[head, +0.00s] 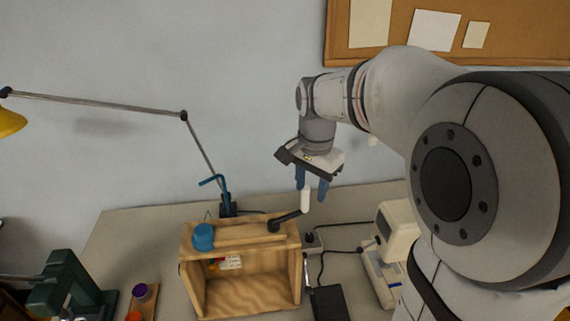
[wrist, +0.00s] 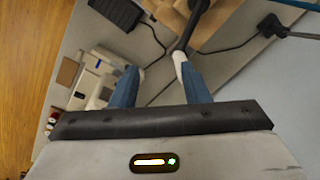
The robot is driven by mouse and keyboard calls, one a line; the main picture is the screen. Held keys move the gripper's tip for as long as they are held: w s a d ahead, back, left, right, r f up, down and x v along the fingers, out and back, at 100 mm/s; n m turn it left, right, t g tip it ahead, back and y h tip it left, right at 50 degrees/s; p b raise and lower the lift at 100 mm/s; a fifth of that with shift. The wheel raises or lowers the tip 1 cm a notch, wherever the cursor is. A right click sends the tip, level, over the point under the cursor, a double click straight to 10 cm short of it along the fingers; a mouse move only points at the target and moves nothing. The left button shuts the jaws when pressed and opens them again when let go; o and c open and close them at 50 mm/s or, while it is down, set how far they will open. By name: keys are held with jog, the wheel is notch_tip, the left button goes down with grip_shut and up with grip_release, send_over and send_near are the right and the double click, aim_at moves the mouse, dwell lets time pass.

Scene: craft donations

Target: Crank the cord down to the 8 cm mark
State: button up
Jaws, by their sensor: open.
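A wooden box frame (head: 192,275) with an open front stands on the table. A black crank arm (head: 287,217) rises from its top right and ends in a white upright handle (head: 305,200). A blue spool (head: 203,236) sits on the box top at left. A small printed card (head: 231,262) shows inside; no 8 cm mark is readable and the cord is not clear. My gripper (head: 311,191) is open, fingers down, at the white handle. In the wrist view, the handle (wrist: 180,62) lies near the right finger of my gripper (wrist: 158,77); I cannot tell whether they touch.
A blue clamp and lamp arm (head: 228,205) stand behind the box. A cream sewing machine (head: 393,225) is at right, with a black pedal (head: 328,302) and cables near the box. A green machine (head: 70,285) and a purple spool (head: 140,291) are at left.

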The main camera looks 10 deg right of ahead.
aim_at(305, 200)
jog(key=w+m, duration=0.1)
jog(key=w, duration=0.1)
jog(key=w+f+m, duration=0.1)
jog(key=w, duration=0.1)
jog(key=shift+w+f+m+g, duration=0.1)
jog(key=shift+w+m+g, duration=0.2)
jog(key=shift+w+g, duration=0.1)
jog(key=shift+f, duration=0.15)
notch_tip(305, 200, down, 8)
jog(key=shift+w+r+p, duration=0.1)
jog(key=shift+r+p, duration=0.1)
jog(key=shift+p, duration=0.45)
jog(key=shift+c, duration=0.3)
grip_shut()
